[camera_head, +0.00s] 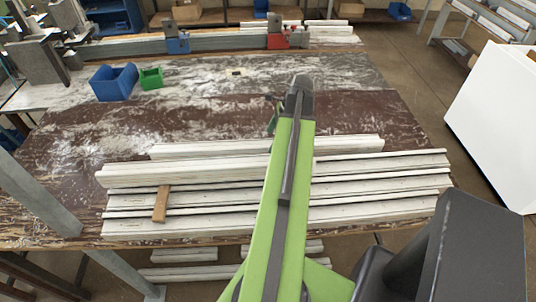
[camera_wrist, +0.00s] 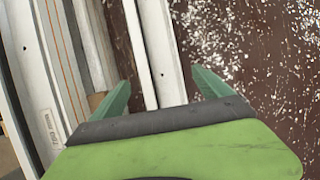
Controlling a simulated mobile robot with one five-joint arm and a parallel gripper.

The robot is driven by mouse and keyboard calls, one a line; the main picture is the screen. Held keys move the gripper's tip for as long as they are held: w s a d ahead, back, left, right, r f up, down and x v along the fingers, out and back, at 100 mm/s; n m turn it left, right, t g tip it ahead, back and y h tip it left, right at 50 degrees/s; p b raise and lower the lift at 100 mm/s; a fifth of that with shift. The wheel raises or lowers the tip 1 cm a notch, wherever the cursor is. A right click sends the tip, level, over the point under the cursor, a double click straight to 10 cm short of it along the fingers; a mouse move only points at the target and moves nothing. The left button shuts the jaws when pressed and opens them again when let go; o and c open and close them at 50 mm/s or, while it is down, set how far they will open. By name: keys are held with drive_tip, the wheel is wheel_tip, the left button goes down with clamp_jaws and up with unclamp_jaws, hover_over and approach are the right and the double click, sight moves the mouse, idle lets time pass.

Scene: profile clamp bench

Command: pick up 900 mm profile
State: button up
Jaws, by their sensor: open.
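Several long white profiles lie side by side across the front of the bench. The rearmost one (camera_head: 345,144) is shorter than the others and is probably the 900 mm profile; no length can be read on it. My gripper (camera_wrist: 160,80) is open above this rear profile, which also shows in the wrist view (camera_wrist: 162,50). The profile runs between the two green fingers, with a gap to each; the height above it is hard to tell. In the head view my arm hides part of the profiles and most of the gripper.
Longer profiles (camera_head: 380,166) lie in front, one with a small unreadable label in the wrist view. A wooden strip (camera_head: 161,204) lies across them. Behind is clear, dusty bench top (camera_head: 210,100), then a blue bin (camera_head: 113,82), a green bin (camera_head: 151,78) and a clamp rail (camera_head: 225,40).

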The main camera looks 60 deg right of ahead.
sight(268, 145)
drive_tip(key=b+x, duration=0.5)
drive_tip(key=shift+s+d+f, duration=0.15)
drive_tip(key=shift+f, duration=0.1)
drive_tip(key=shift+r, duration=0.15)
drive_tip(key=shift+c, duration=0.4)
clamp_jaws()
